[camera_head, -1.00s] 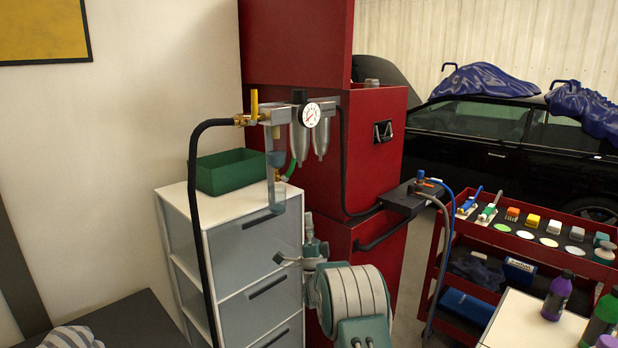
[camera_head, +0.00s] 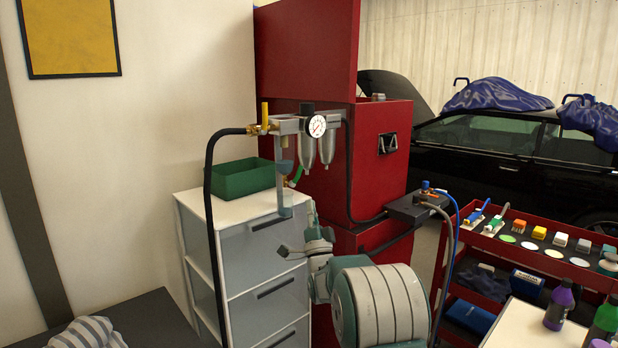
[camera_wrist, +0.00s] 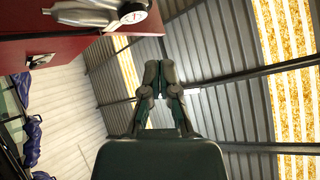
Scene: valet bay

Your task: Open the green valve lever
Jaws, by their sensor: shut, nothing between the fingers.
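A green slim piece (camera_head: 294,177) shows low under the air filter-regulator in the head view, beside the green bin. It looks like the green lever, but it is small and partly hidden. A yellow lever (camera_head: 265,113) stands upright on the brass fitting at the left end of the regulator (camera_head: 316,127). My gripper (camera_wrist: 160,68) is shut and empty in the wrist view, pointing towards the roof. The gauge and a metal bowl show at upper left there, apart from the fingers. In the head view my arm is at low centre, below and in front of the regulator; its fingertips are not clear.
A green bin (camera_head: 243,179) stands on the grey drawer unit (camera_head: 268,240). A black hose (camera_head: 208,185) loops down from the brass fitting. The red cabinet (camera_head: 360,165) is behind the regulator. A red trolley (camera_head: 560,268) with bottles and small tools is at right.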

